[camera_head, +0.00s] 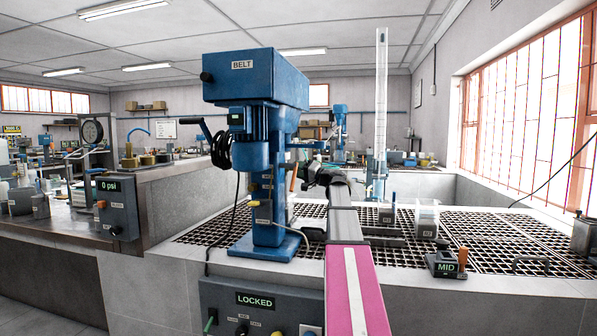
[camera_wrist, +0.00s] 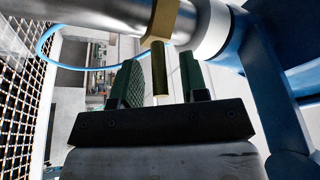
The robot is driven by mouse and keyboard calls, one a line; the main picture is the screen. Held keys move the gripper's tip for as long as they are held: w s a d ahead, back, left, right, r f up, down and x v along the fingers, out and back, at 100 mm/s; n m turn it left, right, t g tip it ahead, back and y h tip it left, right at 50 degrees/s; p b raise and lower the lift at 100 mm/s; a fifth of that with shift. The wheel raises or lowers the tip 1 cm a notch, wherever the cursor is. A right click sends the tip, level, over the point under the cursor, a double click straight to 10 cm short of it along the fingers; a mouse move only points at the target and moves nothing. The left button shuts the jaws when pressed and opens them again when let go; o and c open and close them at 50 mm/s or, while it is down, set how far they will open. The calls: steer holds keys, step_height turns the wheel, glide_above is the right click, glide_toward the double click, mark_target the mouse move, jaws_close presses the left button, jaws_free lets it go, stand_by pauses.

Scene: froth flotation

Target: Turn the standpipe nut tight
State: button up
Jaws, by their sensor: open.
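In the wrist view a brass nut (camera_wrist: 162,20) sits around a grey metal pipe (camera_wrist: 110,12), with a short olive rod (camera_wrist: 159,72) sticking out from it. My gripper (camera_wrist: 157,64) has its two green-padded fingers apart, one on each side of the rod. I see gaps between the rod and both fingers. In the head view my arm reaches to the blue flotation machine (camera_head: 262,80) marked BELT. My gripper is small there and mostly hidden beside the machine's column, and I cannot make out the nut clearly.
The machine stands on a bench with dark grating (camera_head: 400,228). A MID control box (camera_head: 446,263) and a clear container (camera_head: 427,215) are to the right. A tall clear tube (camera_head: 381,110) stands behind. A panel marked LOCKED (camera_head: 255,300) is on the bench front.

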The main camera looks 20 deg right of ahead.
jaws_close()
steer(key=shift+s+a+m+t+h, duration=0.35)
steer(key=shift+m+t+h, duration=0.35)
steer(key=shift+h, duration=0.4)
steer(key=shift+s+a+m+t+h, duration=0.2)
steer(key=shift+s+m+t+h, duration=0.15)
steer(key=shift+m+t+h, duration=0.55)
steer(key=shift+s+a+m+t+h, duration=0.35)
steer(key=shift+m+h, duration=0.25)
steer(key=shift+h, duration=0.7)
jaws_free()
steer(key=v, duration=1)
steer(key=shift+s+d, duration=0.15)
steer(key=shift+s, duration=0.2)
steer(key=shift+f, duration=0.15)
